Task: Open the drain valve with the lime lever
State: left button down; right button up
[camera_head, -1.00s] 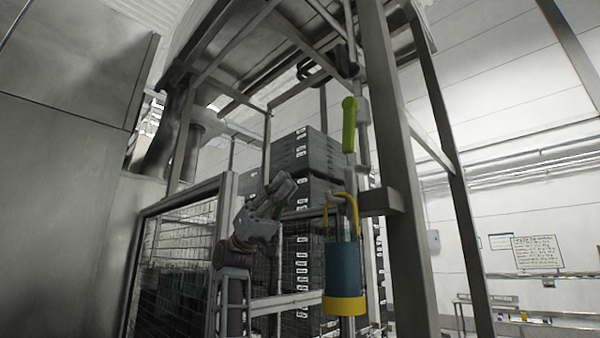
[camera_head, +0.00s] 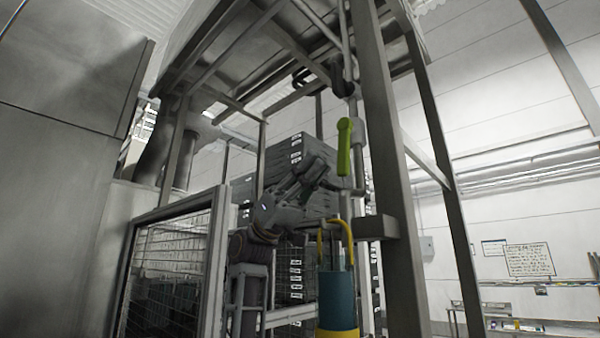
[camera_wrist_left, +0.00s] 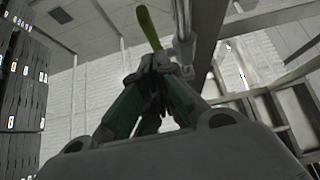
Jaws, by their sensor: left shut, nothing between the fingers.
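The lime lever (camera_head: 344,147) is long and nearly upright, beside a thin vertical pipe (camera_head: 357,135) in the head view. My left gripper (camera_head: 318,165) is just left of the lever's lower part in that view. In the left wrist view the gripper's dark fingers (camera_wrist_left: 158,68) are shut together with nothing between them. There the lever (camera_wrist_left: 147,28) rises just beyond the fingertips, which cover its lower end. I cannot tell whether they touch it. The valve body is hard to make out. My right gripper is not in view.
A grey steel post (camera_head: 392,180) stands close right of the lever. A mesh guard (camera_head: 175,265) stands at left, and stacked dark crates (camera_head: 296,150) are behind my arm.

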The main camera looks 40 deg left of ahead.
pick_arm(q)
jog(key=shift+d+f, duration=0.15)
jog(key=shift+d, duration=0.7)
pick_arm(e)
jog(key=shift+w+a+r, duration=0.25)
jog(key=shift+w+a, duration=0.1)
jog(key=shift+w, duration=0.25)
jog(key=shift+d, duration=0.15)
